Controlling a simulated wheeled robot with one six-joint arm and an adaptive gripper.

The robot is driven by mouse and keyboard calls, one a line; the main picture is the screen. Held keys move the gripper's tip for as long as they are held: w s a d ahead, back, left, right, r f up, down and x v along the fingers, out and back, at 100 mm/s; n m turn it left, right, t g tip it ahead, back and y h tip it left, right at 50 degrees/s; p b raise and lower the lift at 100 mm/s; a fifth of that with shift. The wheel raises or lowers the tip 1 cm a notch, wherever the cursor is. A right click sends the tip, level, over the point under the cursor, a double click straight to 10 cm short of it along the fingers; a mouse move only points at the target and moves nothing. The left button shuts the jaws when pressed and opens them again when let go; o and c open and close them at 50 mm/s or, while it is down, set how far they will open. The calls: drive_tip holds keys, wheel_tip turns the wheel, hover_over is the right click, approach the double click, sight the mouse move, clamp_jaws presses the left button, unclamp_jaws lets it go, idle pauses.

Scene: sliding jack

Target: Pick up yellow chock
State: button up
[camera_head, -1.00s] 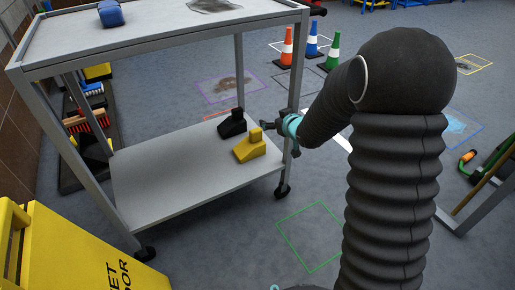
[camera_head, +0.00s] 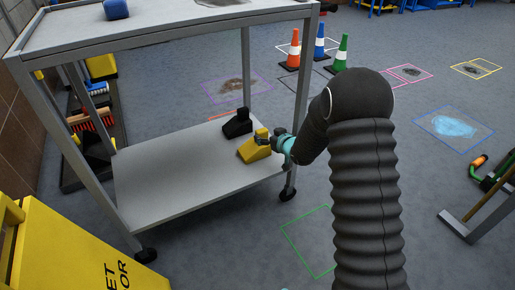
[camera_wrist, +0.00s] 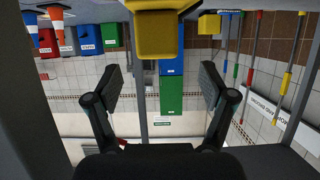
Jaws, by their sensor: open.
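The yellow chock (camera_head: 254,150) sits on the lower shelf (camera_head: 180,187) of a grey cart, near its right edge. A black chock (camera_head: 238,123) stands just behind it on the same shelf. My gripper (camera_head: 267,139) is at the right side of the yellow chock, close to its raised end. In the wrist view, the yellow chock (camera_wrist: 156,36) shows at the top centre, ahead of my two spread fingers (camera_wrist: 161,84). The fingers are open and nothing is between them. Whether a finger touches the chock cannot be told.
The cart's upper shelf (camera_head: 170,30) hangs above, with a blue object (camera_head: 116,9) on it. A cart post (camera_head: 292,110) stands beside my arm. A yellow floor sign (camera_head: 60,250) is at lower left. Cones (camera_head: 320,42) stand behind on open floor.

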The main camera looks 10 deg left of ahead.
sight(262, 130)
drive_tip(key=shift+b+x, duration=0.3)
drive_tip(key=shift+x, duration=2.7)
drive_tip(key=shift+w+r, duration=0.15)
drive_tip(key=shift+r, duration=0.05)
clamp_jaws()
